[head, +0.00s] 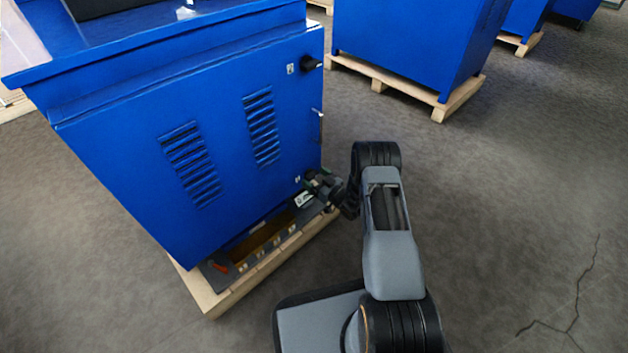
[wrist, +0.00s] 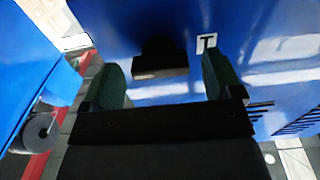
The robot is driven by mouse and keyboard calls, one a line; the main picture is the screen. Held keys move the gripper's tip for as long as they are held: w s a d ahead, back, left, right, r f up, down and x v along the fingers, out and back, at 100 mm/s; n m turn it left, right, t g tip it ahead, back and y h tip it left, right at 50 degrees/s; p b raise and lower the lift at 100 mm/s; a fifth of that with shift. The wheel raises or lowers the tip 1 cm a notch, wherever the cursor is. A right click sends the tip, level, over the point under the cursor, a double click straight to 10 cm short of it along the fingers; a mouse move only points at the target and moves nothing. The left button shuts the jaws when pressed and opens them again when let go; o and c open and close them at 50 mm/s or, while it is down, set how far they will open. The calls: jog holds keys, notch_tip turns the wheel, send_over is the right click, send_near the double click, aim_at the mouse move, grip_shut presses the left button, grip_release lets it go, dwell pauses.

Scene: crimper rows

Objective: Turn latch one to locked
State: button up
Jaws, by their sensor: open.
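A blue cabinet (head: 110,140) stands on a wooden pallet at the left of the head view. A black latch knob (head: 311,63) with a small white label sits high on its door near the right edge. A second black latch (wrist: 158,58) shows in the wrist view, beside a white label (wrist: 206,43) with a dark mark. In the head view my gripper (head: 312,184) covers this lower latch. My gripper is open, its two dark green fingers on either side of the latch in the wrist view. Contact cannot be told. I cannot tell which latch is number one.
Louvred vents (head: 262,126) and a handle (head: 319,125) are on the door. A grey shelf with small parts and an orange piece (head: 217,266) lies at the cabinet's foot on the pallet (head: 215,304). Another blue cabinet (head: 405,45) stands behind. Open floor lies to the right.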

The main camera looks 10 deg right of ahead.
jog(key=shift+w+a, duration=0.25)
jog(key=shift+w, duration=0.15)
jog(key=shift+c, duration=0.4)
jog(key=c, duration=0.8)
jog(key=shift+c, duration=0.2)
